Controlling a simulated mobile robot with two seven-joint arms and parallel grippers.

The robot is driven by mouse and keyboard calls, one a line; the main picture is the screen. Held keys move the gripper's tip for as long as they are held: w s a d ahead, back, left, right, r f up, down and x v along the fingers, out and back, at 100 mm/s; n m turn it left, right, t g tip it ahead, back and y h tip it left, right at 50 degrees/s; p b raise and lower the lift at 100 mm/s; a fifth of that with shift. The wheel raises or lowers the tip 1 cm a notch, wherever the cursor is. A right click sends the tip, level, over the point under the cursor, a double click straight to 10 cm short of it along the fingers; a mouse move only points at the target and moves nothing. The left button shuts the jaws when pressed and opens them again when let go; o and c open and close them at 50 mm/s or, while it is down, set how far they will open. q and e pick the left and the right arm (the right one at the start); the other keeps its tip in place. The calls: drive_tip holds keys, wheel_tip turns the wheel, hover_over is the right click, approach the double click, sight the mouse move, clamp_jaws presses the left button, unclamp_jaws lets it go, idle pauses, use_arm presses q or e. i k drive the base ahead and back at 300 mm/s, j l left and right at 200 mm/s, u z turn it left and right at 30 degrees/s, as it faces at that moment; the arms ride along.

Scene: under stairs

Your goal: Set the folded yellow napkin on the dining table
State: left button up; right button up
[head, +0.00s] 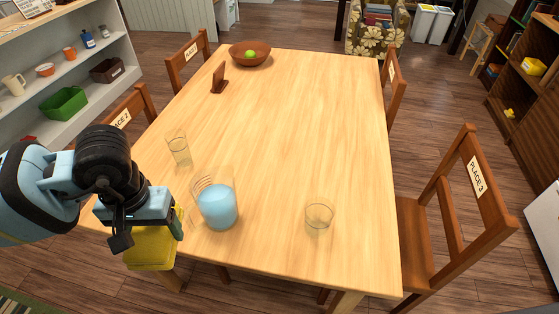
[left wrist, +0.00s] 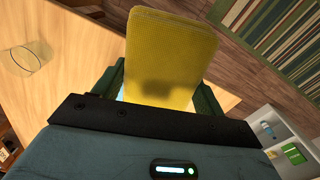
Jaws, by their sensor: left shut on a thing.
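The folded yellow napkin (head: 151,248) is in my left gripper (head: 158,226) at the table's near left edge in the head view. The gripper is shut on it, and the napkin hangs from the fingers. In the left wrist view the napkin (left wrist: 170,60) stands out between the two fingers (left wrist: 165,90). The wooden dining table (head: 290,110) fills the middle of the head view. I cannot tell the exact height of the napkin above or beside the tabletop edge. My right gripper is in neither view.
A pitcher of blue liquid (head: 217,205) stands close right of my left gripper. Glasses stand at the left (head: 179,150) and near front (head: 319,217). A bowl with a green fruit (head: 249,54) and a small brown stand (head: 219,78) are farther back. The table's middle is clear. Chairs surround it.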

sight(341, 185)
drive_tip(key=i+l+z, duration=0.1)
drive_tip(key=l+z, duration=0.15)
drive_tip(key=i+l+z, duration=0.1)
drive_tip(key=l+z, duration=0.2)
drive_tip(key=l, duration=0.2)
drive_tip(key=i+l, duration=0.15)
drive_tip(key=l, duration=0.2)
drive_tip(key=i+l, duration=0.1)
drive_tip(key=l, duration=0.25)
drive_tip(key=z, duration=0.05)
